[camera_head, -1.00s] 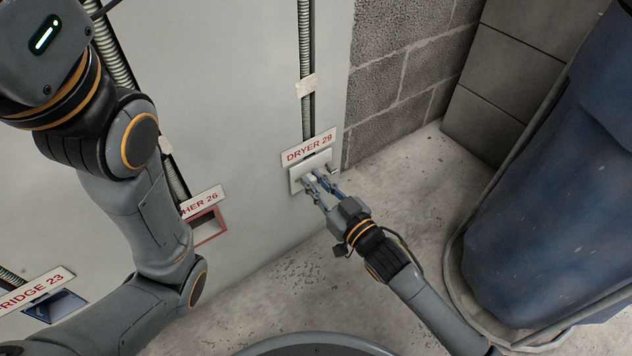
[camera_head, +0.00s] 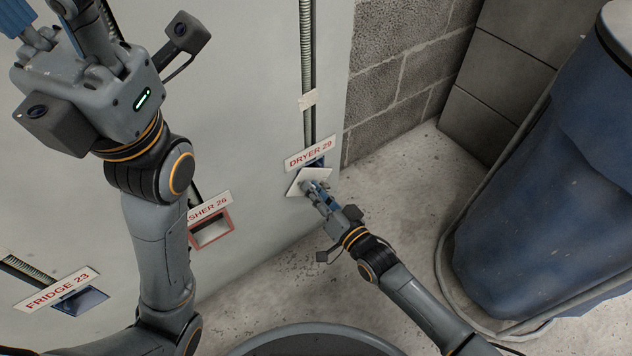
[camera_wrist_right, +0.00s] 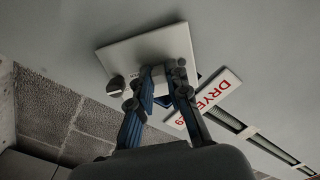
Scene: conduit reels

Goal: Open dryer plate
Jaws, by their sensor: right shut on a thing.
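The white dryer plate (camera_head: 301,182) is on the grey wall panel under the "DRYER 29" sign (camera_head: 309,154). It sits tilted, and part of a dark blue opening (camera_head: 316,163) shows between it and the sign. My right gripper (camera_head: 315,188) is shut on the plate at its front face. The right wrist view shows the plate (camera_wrist_right: 150,52) with my fingertips (camera_wrist_right: 162,76) at its edge and a dark round knob (camera_wrist_right: 116,85) beside them. My left gripper (camera_head: 38,40) is raised at the upper left, partly out of frame; its fingertips are not clearly seen.
The "WASHER 26" opening (camera_head: 211,230) has a red frame, and the "FRIDGE 23" opening (camera_head: 80,300) is blue. A conduit (camera_head: 307,60) runs up the panel. Bare floor (camera_head: 400,185) lies between.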

